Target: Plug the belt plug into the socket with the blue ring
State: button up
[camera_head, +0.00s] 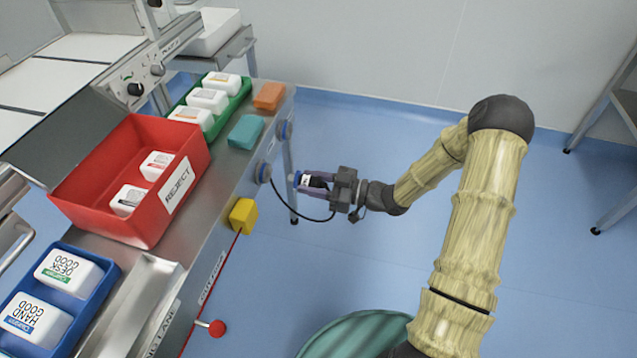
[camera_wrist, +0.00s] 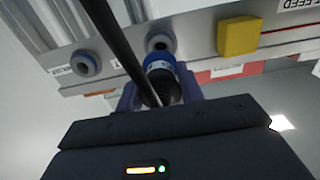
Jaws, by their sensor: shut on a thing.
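My gripper (camera_head: 312,182) is shut on the belt plug (camera_head: 296,178), a dark plug with a blue front end. The plug also shows in the wrist view (camera_wrist: 162,70), between the fingers. It points at the machine's side panel, with a gap in the head view. Two round sockets sit on that panel. The far socket (camera_head: 284,130) shows a blue ring in the wrist view (camera_wrist: 86,63). The socket nearer the yellow block (camera_head: 264,171) looks grey in the wrist view (camera_wrist: 159,43), and the plug is in front of it. A black cable (camera_head: 294,210) hangs between the panel and my gripper.
The yellow block (camera_head: 243,215) sticks out from the panel, and a red knob (camera_head: 217,328) is lower down. A red reject bin (camera_head: 120,225), blue tray (camera_head: 105,283) and green tray (camera_head: 240,97) stand on the machine.

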aim_at(297, 180)
jog(key=shift+x, duration=1.9)
jog(key=shift+p+x, duration=0.4)
jog(key=shift+x, duration=1.35)
dwell(1.8)
jog(key=o, duration=1.3)
jog(key=shift+s, duration=0.1)
jog(key=p+v, duration=0.3)
jog(key=v, duration=1.4)
jog(key=shift+d, duration=0.25)
jog(key=shift+r, duration=0.15)
